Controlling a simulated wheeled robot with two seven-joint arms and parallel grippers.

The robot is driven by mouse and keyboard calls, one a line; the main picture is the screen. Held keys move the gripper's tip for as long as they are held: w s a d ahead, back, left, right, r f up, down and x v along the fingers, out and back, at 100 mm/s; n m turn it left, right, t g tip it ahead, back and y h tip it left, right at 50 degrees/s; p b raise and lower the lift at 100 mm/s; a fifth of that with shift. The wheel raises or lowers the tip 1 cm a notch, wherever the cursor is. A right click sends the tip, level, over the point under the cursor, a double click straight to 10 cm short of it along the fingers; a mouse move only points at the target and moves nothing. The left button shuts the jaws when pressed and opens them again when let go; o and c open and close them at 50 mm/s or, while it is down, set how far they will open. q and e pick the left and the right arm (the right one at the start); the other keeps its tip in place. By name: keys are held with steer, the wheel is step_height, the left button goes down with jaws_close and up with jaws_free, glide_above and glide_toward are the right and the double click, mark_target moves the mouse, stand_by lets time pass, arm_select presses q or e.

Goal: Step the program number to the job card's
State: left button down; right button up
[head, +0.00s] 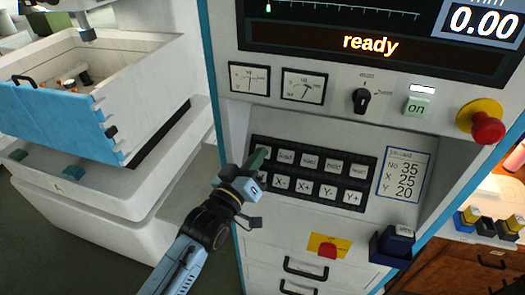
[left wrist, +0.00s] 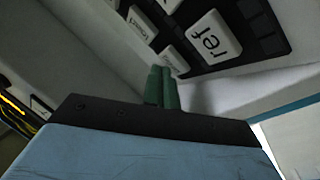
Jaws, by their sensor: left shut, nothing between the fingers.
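The grey keypad panel (head: 315,205) has two rows of pale keys on a black plate (head: 368,178). The lower row shows X-, X+, Y- and Y+; the upper row's labels are small. The job card (head: 402,176) reads No 35, X 25, Y 20. The screen (head: 355,42) shows "ready" and 0.00; I see no program number on the visible part. My left gripper (head: 258,158) is shut and empty, its green fingertips at the keypad's upper left, covering a key. In the left wrist view the fingers (left wrist: 163,86) point near a "ref" key (left wrist: 212,38); contact is unclear.
Below are a red knob on yellow (head: 327,250) and a dark blue holder (head: 394,246). A blue-fronted tank (head: 62,120) stands left.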

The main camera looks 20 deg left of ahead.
arm_select(q)
steer(key=shift+w+f, duration=0.25)
steer(key=shift+w, duration=0.05)
stand_by(0.5)
steer(key=shift+r, duration=0.1)
steer(key=shift+s+r+p, duration=0.45)
steer(key=shift+s+p, duration=0.2)
steer(key=shift+p, duration=0.05)
steer(key=shift+s+a+r+p, duration=0.1)
steer(key=shift+s+r+p, duration=0.65)
steer(key=shift+s, duration=0.3)
steer(key=shift+s+r+p, duration=0.65)
steer(key=shift+s+p, duration=0.05)
steer(key=shift+s, duration=0.3)
stand_by(1.3)
